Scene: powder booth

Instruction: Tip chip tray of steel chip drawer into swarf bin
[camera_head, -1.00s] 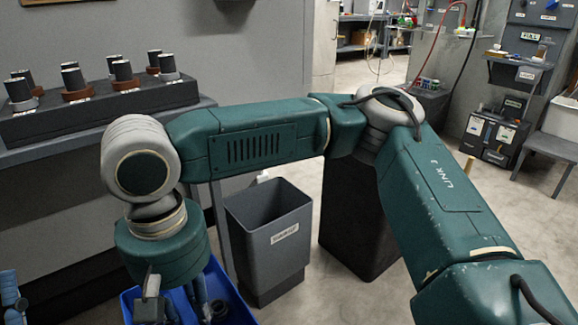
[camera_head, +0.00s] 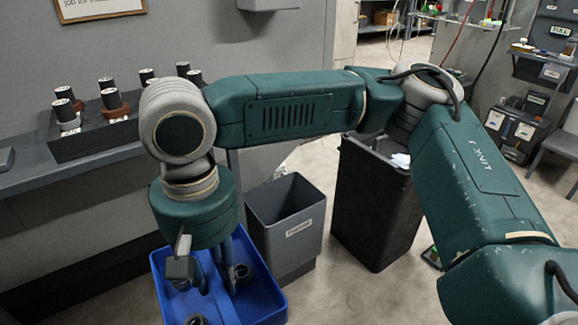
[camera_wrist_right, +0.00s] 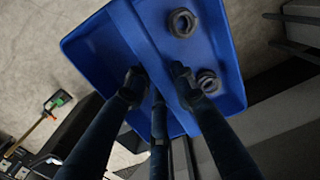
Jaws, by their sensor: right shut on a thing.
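A blue tray (camera_head: 265,303) with a raised middle ridge is at the lower left of the head view. It looks about level. Dark ring-shaped parts (camera_head: 241,271) lie in it; two rings (camera_wrist_right: 182,22) show in the right wrist view. My right gripper (camera_head: 214,286) points down into the tray and is shut on the ridge; its fingers (camera_wrist_right: 157,90) straddle the ridge in the wrist view. A grey open bin (camera_head: 285,238) stands on the floor just right of and behind the tray; its label is too blurred to read. My left gripper is out of view.
A tall black bin (camera_head: 372,210) with pale waste stands right of the grey bin. A bench (camera_head: 90,165) at left carries a dark rack (camera_head: 135,128) of tool holders.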

